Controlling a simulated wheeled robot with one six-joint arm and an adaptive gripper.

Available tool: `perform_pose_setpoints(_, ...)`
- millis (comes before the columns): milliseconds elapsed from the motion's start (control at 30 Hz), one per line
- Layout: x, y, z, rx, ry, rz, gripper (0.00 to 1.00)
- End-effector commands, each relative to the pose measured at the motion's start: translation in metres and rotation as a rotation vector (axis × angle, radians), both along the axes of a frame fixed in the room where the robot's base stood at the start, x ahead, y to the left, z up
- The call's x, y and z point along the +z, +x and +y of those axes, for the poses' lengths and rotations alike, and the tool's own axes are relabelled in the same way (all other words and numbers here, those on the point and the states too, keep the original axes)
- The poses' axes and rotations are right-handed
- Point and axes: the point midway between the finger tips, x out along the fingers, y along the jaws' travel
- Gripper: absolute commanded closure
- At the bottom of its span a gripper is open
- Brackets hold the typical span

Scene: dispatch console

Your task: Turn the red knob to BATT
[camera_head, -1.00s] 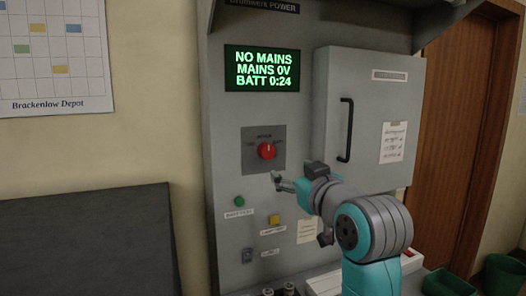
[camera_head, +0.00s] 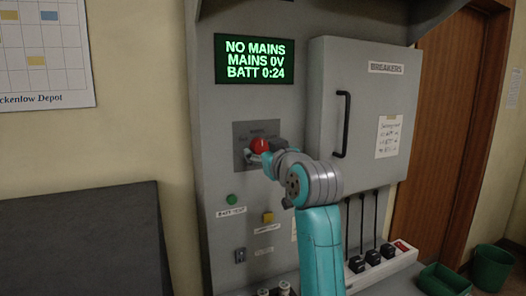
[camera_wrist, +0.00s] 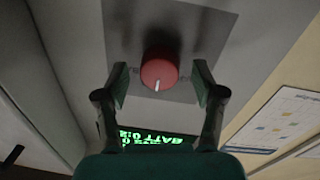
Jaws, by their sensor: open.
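The red knob (camera_head: 260,145) sits on a dark grey plate (camera_head: 241,160) on the console front, below the green display. In the wrist view the knob (camera_wrist: 159,70) is round, with a white pointer line toward the picture's bottom. My gripper (camera_wrist: 160,84) is open, with one finger on each side of the knob and a visible gap to it on both sides. In the head view my gripper (camera_head: 258,158) is at the knob's lower edge and partly hides it. The plate's labels are too small or covered to read, so the BATT position cannot be told.
The display (camera_head: 256,60) reads NO MAINS, MAINS 0V, BATT 0:24. A breaker cabinet (camera_head: 361,100) with a black handle (camera_head: 342,125) juts out at right. A green button (camera_head: 232,199) and a yellow button (camera_head: 268,217) lie below the knob.

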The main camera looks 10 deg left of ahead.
Motion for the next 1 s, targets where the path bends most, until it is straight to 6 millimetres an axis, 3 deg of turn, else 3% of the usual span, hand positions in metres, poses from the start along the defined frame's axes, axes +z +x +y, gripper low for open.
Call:
perform_pose_setpoints(367,-0.0006,0.0062,0.0038,0.0,-0.001,0.001,0.31)
perform_pose_setpoints(433,-0.0005,0.0062,0.0037,0.0,-0.001,0.001,0.41)
perform_pose_setpoints(633,-0.0006,0.0061,0.0036,0.0,-0.001,0.001,0.91)
perform_pose_setpoints(1000,-0.0007,0.0059,0.0039,0.0,0.034,0.024,0.91)
